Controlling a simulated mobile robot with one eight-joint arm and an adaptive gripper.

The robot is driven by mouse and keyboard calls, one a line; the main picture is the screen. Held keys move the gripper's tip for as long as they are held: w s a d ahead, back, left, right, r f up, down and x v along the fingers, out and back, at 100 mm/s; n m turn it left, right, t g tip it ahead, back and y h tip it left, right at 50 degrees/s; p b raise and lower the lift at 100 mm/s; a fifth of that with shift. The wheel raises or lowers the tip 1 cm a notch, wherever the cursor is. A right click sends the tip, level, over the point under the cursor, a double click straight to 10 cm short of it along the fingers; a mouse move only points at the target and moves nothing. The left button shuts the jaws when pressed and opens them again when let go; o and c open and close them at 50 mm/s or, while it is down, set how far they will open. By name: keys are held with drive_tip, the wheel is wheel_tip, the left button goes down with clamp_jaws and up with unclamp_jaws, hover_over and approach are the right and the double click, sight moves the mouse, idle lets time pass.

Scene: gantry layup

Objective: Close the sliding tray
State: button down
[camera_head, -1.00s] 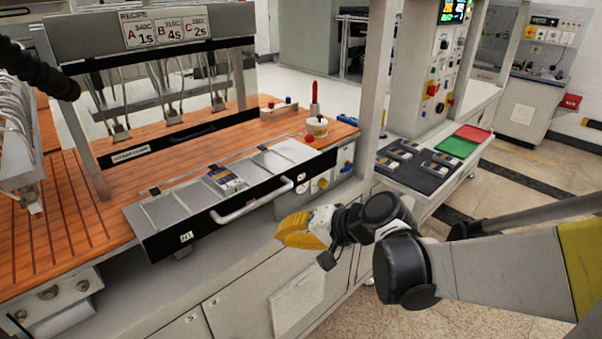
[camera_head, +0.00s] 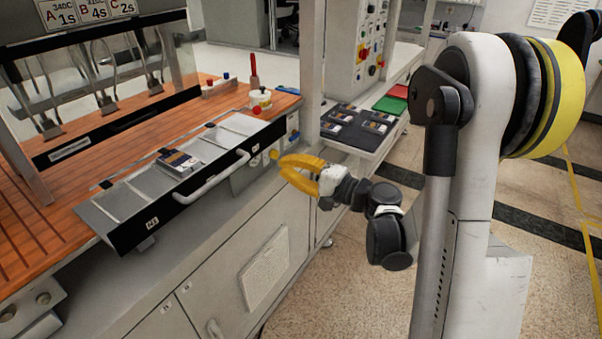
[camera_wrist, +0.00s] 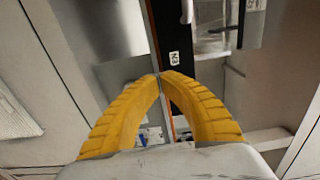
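The sliding tray (camera_head: 120,200) sticks out past the front edge of the wooden bench, at left of the head view. It is a shallow metal tray with a black front panel and a pale bar handle (camera_head: 212,178). A small dark blue and white pack (camera_head: 178,161) lies in it. My yellow gripper (camera_head: 283,166) is in front of the bench, right of the handle and apart from it in the picture. The wrist view shows its curved fingers (camera_wrist: 160,75) meeting at the tips with nothing between. The black front panel (camera_wrist: 176,40) with a small label shows beyond them.
A press frame (camera_head: 110,100) stands on the wooden bench behind the tray. A white pot (camera_head: 260,100) and a red-handled tool sit near its right end. A side shelf holds a dark mat (camera_head: 350,133) with several packs. Floor is clear in front of the cabinets.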

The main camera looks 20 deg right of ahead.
drive_tip(key=x, duration=0.6)
drive_tip(key=shift+w+b, duration=0.2)
drive_tip(key=shift+b, duration=0.25)
drive_tip(key=shift+a, duration=0.15)
